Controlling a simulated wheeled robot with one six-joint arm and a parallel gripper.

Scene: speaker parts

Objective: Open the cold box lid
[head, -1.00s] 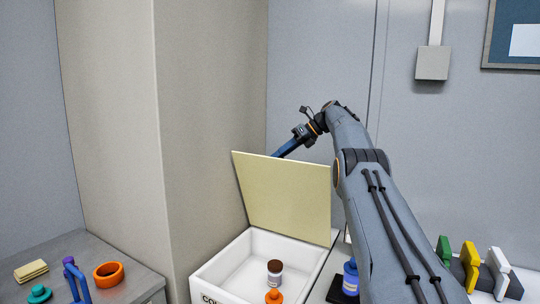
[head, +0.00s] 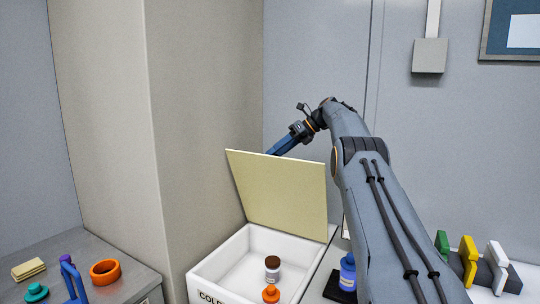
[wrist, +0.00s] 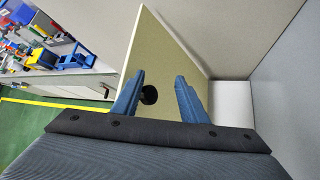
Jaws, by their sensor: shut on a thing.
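The cold box (head: 212,272) is a white open-topped box with dark lettering on its front, low in the head view. Its pale yellow lid (head: 283,190) stands steeply raised at the back edge, and the inside of the box is exposed. My gripper (head: 274,152) reaches over the lid's top edge from behind; its fingertips are hidden there. In the wrist view, the two blue fingers of my gripper (wrist: 160,76) are at the lid's outer face (wrist: 178,48), with a black knob (wrist: 149,95) between them, nearer the left finger. The gripper is shut on the lid's knob.
A brown-capped jar (head: 272,268) and an orange-topped item (head: 271,294) are in the box. A blue bottle (head: 348,270) stands right of it. A tall beige column (head: 200,130) rises close on the left. An orange ring (head: 105,271) lies on the left bench.

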